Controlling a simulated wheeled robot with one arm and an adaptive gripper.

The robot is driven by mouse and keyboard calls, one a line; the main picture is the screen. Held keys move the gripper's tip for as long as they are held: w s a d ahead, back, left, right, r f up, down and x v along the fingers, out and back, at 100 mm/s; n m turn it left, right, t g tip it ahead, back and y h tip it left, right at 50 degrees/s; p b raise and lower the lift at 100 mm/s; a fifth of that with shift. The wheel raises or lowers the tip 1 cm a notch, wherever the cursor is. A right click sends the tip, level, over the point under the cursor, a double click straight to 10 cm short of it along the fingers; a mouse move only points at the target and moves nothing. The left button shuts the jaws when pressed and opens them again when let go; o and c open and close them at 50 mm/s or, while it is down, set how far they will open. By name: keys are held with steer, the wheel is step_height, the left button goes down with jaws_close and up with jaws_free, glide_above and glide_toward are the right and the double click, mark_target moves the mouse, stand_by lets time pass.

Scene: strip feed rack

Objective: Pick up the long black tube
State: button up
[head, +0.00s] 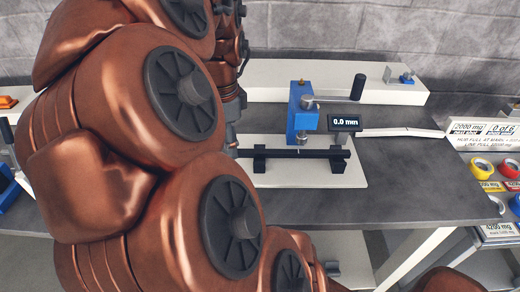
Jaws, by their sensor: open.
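The long black tube (300,153) lies level across two black supports on a white base plate (330,176), in the middle of the head view. A blue press-like device (303,110) stands just behind it, its grey tip over the tube. My gripper (232,140) shows only in part at the edge of my copper arm, left of the tube's left end. It is open and nothing shows in it. Most of it is hidden by the arm, so its distance from the tube is unclear.
A display reading 0.0 mm (345,122) stands by the blue device. A white shelf (270,78) runs along the back. Yellow and red tape rolls (481,167) lie at the right on a labelled rack. The dark table (420,185) is clear right of the plate.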

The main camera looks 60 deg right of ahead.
mark_target(244, 151)
steer(key=d+m, duration=0.4)
steer(key=w+d+m, duration=0.1)
steer(key=d+m, duration=0.1)
steer(key=shift+d+r, duration=0.4)
steer(key=shift+s+a+f+p, duration=0.1)
steer(key=shift+f+p, duration=0.3)
steer(key=shift+f, duration=1.55)
steer(key=shift+s+a+f+p, duration=0.1)
steer(key=shift+f+p, duration=0.25)
steer(key=shift+f, duration=1.55)
jaws_close()
